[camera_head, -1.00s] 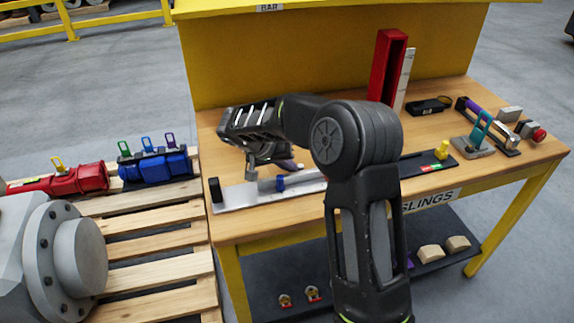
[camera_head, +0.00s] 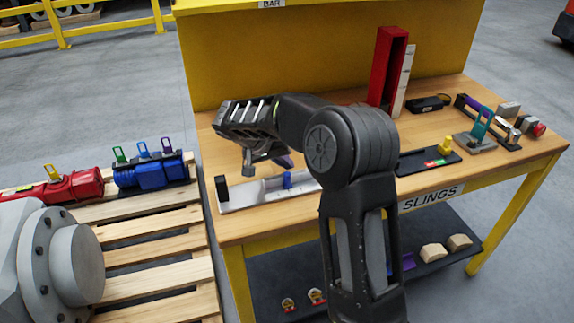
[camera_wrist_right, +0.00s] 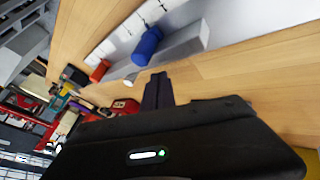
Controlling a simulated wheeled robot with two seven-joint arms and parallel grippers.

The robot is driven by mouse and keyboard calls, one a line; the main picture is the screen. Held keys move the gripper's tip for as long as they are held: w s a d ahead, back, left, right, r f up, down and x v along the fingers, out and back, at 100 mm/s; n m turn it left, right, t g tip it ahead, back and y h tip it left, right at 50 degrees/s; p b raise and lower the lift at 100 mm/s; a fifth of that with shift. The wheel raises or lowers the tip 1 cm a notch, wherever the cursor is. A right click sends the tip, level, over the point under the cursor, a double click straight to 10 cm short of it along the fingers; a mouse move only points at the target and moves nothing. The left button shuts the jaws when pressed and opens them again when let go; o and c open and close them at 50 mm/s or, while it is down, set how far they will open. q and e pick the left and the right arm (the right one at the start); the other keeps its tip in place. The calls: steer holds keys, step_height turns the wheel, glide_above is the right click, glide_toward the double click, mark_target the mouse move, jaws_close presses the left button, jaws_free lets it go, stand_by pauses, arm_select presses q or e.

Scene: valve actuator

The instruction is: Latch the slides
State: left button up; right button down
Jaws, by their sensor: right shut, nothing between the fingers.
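A pale slide rail (camera_head: 238,195) with a black end block (camera_head: 222,188) lies along the table's front left. Its blue knob (camera_head: 288,180) stands upright; the blue knob also shows in the right wrist view (camera_wrist_right: 148,45). A dark slide with a yellow knob (camera_head: 445,145) and a red-green strip (camera_head: 434,163) lies to the right. My right gripper (camera_head: 248,168) is shut and empty, above and left of the blue knob; its dark fingers show in the wrist view (camera_wrist_right: 158,90). My right arm hides the stretch between the two knobs. My left gripper is out of view.
A tall red holder (camera_head: 388,65) stands at the table's back. A teal-handled latch piece (camera_head: 477,132) and other parts sit at the right. Red (camera_head: 72,187) and blue (camera_head: 150,175) actuators rest on the pallet at left. The table's back left is clear.

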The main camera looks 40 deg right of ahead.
steer(key=b+v, duration=0.1)
steer(key=v, duration=0.9)
